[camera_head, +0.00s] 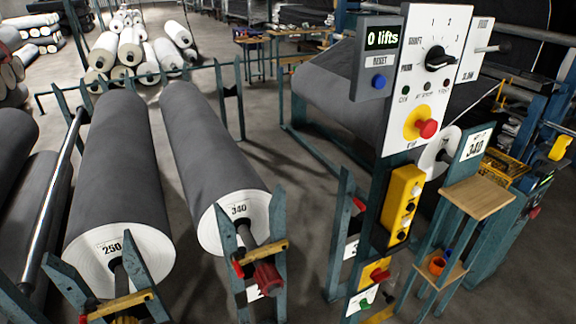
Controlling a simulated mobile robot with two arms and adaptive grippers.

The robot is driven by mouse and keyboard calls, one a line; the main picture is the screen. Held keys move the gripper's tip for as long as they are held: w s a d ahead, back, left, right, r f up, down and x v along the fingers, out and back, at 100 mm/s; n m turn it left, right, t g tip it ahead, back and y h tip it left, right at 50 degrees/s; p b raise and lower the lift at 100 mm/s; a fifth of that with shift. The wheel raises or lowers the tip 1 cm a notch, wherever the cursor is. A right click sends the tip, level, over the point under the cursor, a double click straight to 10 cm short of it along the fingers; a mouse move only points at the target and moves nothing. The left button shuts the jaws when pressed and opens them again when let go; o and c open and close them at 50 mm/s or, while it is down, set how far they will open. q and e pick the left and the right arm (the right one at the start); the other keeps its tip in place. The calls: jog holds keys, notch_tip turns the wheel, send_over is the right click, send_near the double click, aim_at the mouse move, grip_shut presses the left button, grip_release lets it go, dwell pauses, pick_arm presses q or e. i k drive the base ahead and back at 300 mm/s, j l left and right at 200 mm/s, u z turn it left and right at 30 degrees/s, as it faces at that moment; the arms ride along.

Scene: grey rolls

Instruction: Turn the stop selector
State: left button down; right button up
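A black rotary selector knob (437,57) sits on a white upright panel (426,80) at the upper right. Marks 1, 2 and 3 run along the panel's top, with further lettering at the left. The knob's handle seems to point to the right; I cannot tell exactly which mark it is set to. A red mushroom button (427,129) on a yellow base is lower on the same panel. Neither of my grippers is in view.
A lever panel (475,48) adjoins at right. A yellow button box (403,205) hangs below. Grey rolls tagged 250 (115,165) and 340 (208,150) lie left. A small wooden-topped stand (478,197) is at right.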

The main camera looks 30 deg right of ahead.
aim_at(437, 58)
jog(key=z, duration=1.55)
jog(key=i+l+u, duration=0.1)
jog(key=u, duration=0.9)
jog(key=l+u, duration=0.45)
jog(key=l, duration=0.35)
jog(key=k+l+u, duration=0.1)
jog(key=l+u, duration=0.35)
jog(key=l, duration=0.35)
